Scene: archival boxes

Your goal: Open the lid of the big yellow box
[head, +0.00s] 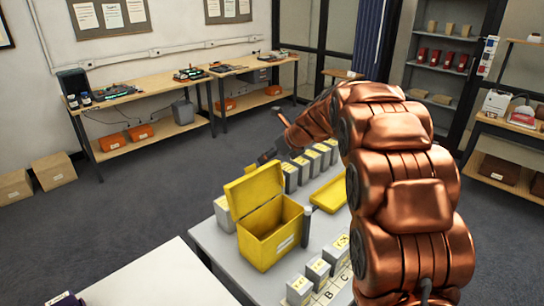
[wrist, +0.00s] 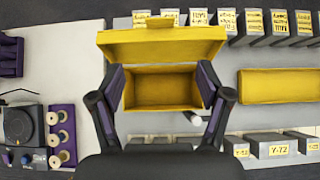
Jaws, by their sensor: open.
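The big yellow box (head: 268,243) stands on the grey table in the head view, with a white label on its front. Its lid (head: 255,190) is raised, standing up from the far edge and leaning slightly back. The inside of the box is open to view and looks empty. The wrist view shows the box's inside (wrist: 160,90) with the lid (wrist: 160,45) above it. My gripper (wrist: 162,82) is open, its two fingers spread wide at either side of the box opening in that view. In the head view my gripper (head: 266,157) is above and beyond the lid, apart from it.
A shallow yellow tray (head: 329,195) lies right of the box. Several grey labelled archival boxes (head: 303,170) stand in a row behind, and more (head: 318,271) stand in front. A grey cylinder (head: 306,226) is close beside the box. A white table (head: 155,278) is at the lower left.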

